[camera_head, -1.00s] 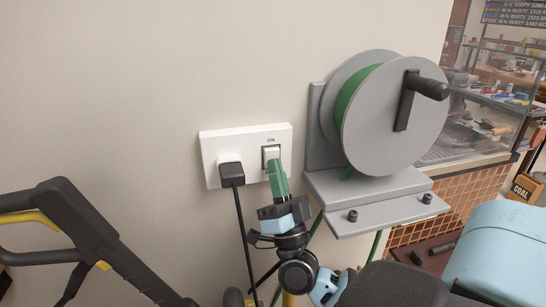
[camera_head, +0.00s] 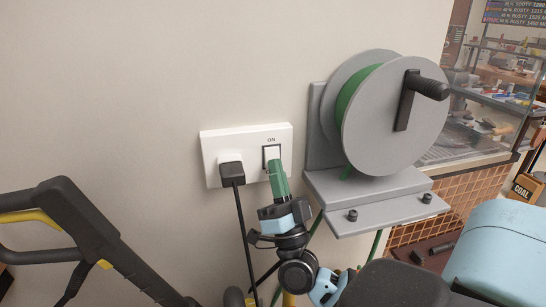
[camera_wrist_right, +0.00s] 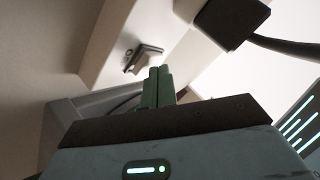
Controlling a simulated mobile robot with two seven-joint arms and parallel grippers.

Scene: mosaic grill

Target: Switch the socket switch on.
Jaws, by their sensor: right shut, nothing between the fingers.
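The white double wall socket (camera_head: 208,158) is on the wall at the centre of the head view. Its rocker switch (camera_head: 272,153) is on the right half, with ON printed above it; the label below is mostly hidden by my fingers. The switch also shows in the wrist view (camera_wrist_right: 146,58). My right gripper (camera_head: 276,164) has its green fingers shut and empty, with tips at the lower part of the switch. In the wrist view its fingertips (camera_wrist_right: 157,72) appear just short of the switch; contact is unclear. My left gripper is not in view.
A black plug (camera_head: 231,172) with a hanging cable sits in the socket's left half. A grey hose reel (camera_head: 385,125) on a bracket is close on the right. A black and yellow handle (camera_head: 70,225) stands at the left. The wall above the socket is clear.

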